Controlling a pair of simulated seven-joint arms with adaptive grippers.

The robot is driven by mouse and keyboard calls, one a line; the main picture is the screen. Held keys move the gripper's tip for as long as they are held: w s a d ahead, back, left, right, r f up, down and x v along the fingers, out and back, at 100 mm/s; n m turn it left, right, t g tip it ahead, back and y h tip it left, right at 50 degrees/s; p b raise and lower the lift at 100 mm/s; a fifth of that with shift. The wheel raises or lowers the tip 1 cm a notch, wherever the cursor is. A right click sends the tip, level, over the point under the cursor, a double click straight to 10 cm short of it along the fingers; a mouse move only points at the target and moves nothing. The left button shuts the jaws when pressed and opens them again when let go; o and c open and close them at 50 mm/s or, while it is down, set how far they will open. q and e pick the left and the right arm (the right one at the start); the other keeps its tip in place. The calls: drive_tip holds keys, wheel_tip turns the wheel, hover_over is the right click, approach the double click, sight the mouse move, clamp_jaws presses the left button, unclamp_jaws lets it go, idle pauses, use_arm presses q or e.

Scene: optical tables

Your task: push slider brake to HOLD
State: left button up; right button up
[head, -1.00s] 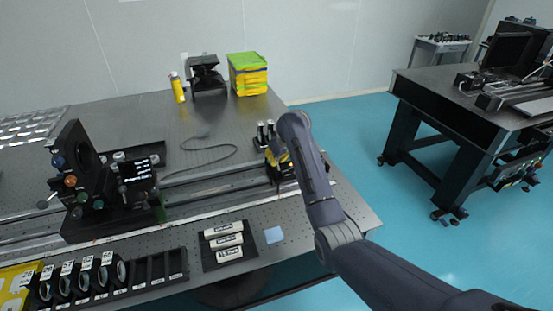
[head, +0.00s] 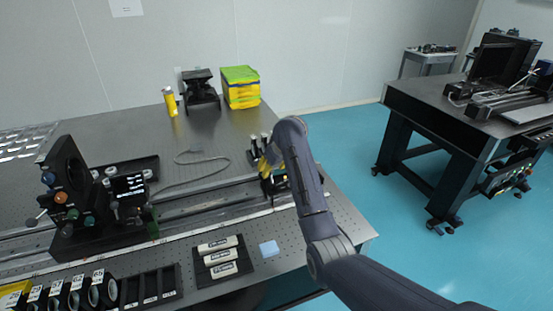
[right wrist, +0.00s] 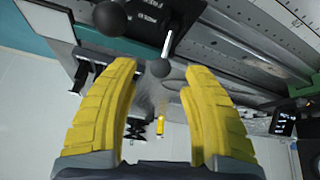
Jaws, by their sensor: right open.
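My right gripper (head: 266,170) is over the right end of the long rail (head: 190,207) on the optical table. In the right wrist view its yellow fingers (right wrist: 162,70) are open. A dark ball knob (right wrist: 160,68) on a thin metal rod (right wrist: 168,42) shows between the fingertips; I cannot tell whether they touch it. A second dark ball knob (right wrist: 110,18) is farther up. Beside the rod is a black block (right wrist: 148,22) with white lettering too small to read. In the head view my arm and gripper hide most of this mechanism. My left gripper is out of view.
A black optics carriage (head: 75,205) stands on the rail at left. Small dark holders (head: 255,146) stand close behind the gripper. A tray of white labelled pieces (head: 218,257) and a pale blue pad (head: 269,249) lie in front.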

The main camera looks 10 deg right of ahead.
drive_tip(key=v, duration=0.8)
drive_tip(key=shift+s+r, duration=0.2)
drive_tip(key=shift+r, duration=0.15)
drive_tip(key=shift+d, duration=0.1)
